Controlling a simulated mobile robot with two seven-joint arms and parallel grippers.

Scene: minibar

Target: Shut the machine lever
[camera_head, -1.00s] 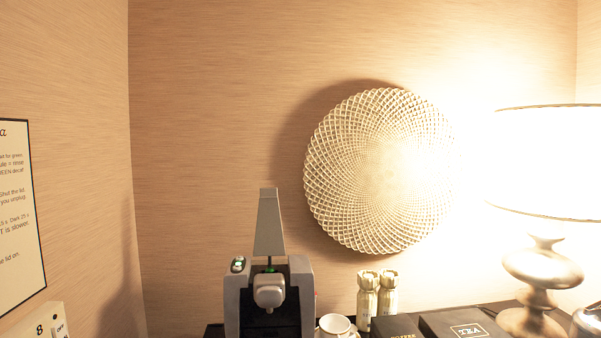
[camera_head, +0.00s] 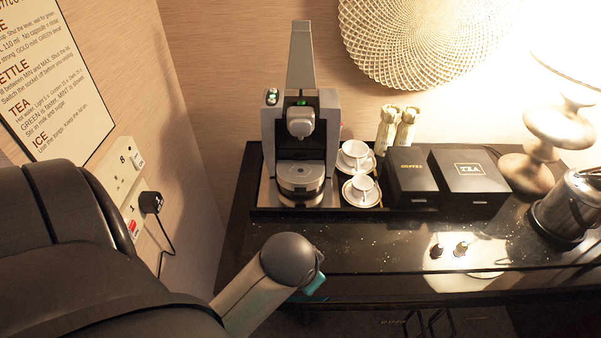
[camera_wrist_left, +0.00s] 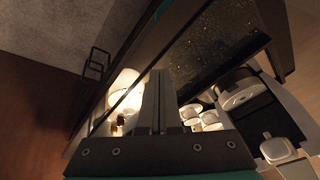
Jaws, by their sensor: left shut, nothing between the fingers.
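The coffee machine (camera_head: 328,125) stands on the counter near the wall, grey and black with a rounded spout. Its lever (camera_head: 300,60) stands upright, raised above the body. In the left wrist view part of the machine (camera_wrist_left: 262,108) shows sideways at the right edge; I cannot make out the lever there. My left arm comes in from the left in the head view, in front of the counter and apart from the machine; its fingers cannot be made out there. In the left wrist view my left gripper (camera_wrist_left: 158,76) is shut and empty. My right gripper is not in view.
White cups (camera_head: 357,153) stand right of the machine, beside two bottles, a black coffee box (camera_head: 411,172) and a tea box (camera_head: 470,170). A lamp (camera_head: 557,125) and a metal kettle (camera_head: 566,208) are farther right. The counter's front left is clear. A socket with a plug (camera_head: 151,202) is on the left wall.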

